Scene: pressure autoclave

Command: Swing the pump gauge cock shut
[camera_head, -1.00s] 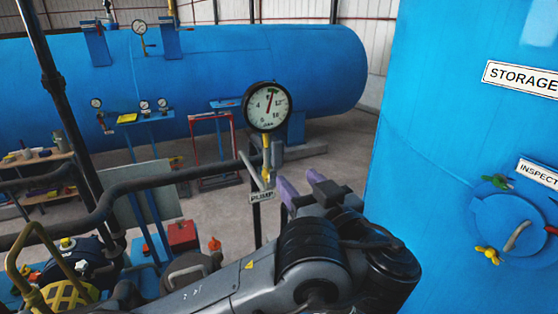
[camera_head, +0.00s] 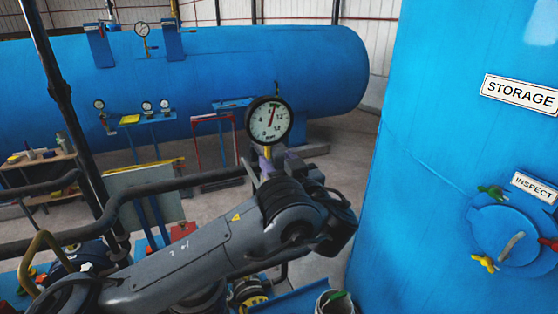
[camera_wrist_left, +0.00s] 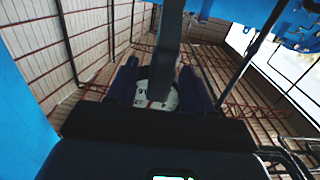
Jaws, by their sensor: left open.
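The round white pump gauge (camera_head: 269,121), with a black rim and red needle, stands on a yellow stem (camera_head: 268,152) in the head view. My left gripper (camera_head: 264,163) is just below the gauge, at the stem, and my wrist covers most of the cock and its lever. In the left wrist view my open left gripper (camera_wrist_left: 160,80) has one purple finger on each side of a grey bar (camera_wrist_left: 170,40). Part of the gauge dial (camera_wrist_left: 158,96) shows behind the bar. I cannot tell whether the fingers touch the bar. My right gripper is not in view.
A dark pipe rail (camera_head: 170,185) runs across behind my left arm. The blue storage tank (camera_head: 430,120) stands close on the right, with an inspection hatch (camera_head: 508,238). A long blue vessel (camera_head: 230,75) lies behind. An open bucket (camera_head: 334,303) stands below my wrist.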

